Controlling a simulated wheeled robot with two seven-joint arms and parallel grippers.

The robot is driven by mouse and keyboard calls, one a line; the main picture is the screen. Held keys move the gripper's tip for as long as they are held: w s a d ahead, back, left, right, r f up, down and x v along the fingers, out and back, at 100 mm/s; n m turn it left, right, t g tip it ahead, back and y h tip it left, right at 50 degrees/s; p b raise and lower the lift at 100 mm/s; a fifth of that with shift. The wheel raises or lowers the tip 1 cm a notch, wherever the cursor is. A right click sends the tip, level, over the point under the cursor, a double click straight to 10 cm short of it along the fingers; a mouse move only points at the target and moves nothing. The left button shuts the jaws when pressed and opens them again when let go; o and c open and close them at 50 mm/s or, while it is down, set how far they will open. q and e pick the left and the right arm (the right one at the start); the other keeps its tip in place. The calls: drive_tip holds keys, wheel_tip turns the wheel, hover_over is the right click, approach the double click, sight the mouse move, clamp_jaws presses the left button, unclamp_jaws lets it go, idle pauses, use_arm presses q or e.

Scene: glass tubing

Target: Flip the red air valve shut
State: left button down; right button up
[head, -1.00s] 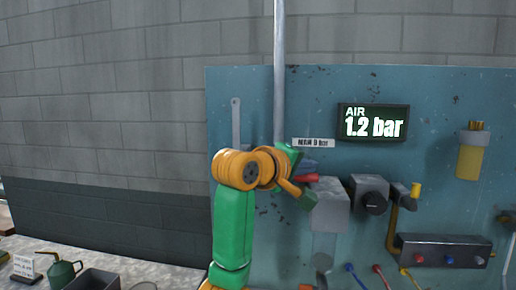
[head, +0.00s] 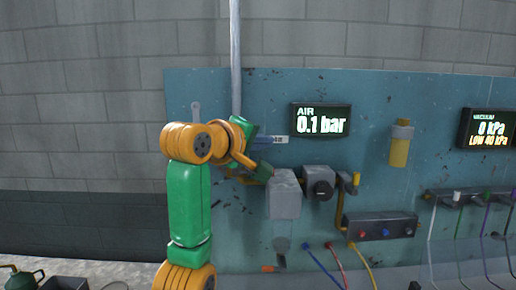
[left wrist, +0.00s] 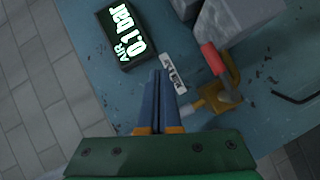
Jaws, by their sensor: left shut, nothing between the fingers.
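The red air valve handle (left wrist: 212,60) shows in the left wrist view, to the right of my fingertips, on a brass valve body (left wrist: 208,101). In the head view my left gripper and wrist hide the red handle. The air display (head: 320,120) reads 0.1 bar; it also shows in the wrist view (left wrist: 124,35). My left gripper (left wrist: 160,80) is shut and empty, its blue fingers together, apart from the handle in the picture. It also shows in the head view (head: 271,140), by the white label. My right gripper is not in view.
A grey box (head: 284,195) and a regulator with a black knob (head: 322,188) stand right of my wrist. A vertical pipe (head: 235,55) rises on the left. A port block (head: 380,227) with coloured hoses and a vacuum display (head: 488,128) are farther right.

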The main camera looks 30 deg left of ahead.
use_arm(q)
drive_tip(key=s+d+r+b, duration=0.1)
drive_tip(key=s+d+r, duration=0.2)
drive_tip(key=s, duration=0.1)
drive_tip(key=shift+r+b, duration=0.15)
drive_tip(key=shift+b, duration=0.15)
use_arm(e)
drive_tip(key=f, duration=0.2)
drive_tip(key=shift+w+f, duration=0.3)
use_arm(q)
drive_tip(key=shift+w+a, duration=0.1)
drive_tip(key=shift+a, duration=0.05)
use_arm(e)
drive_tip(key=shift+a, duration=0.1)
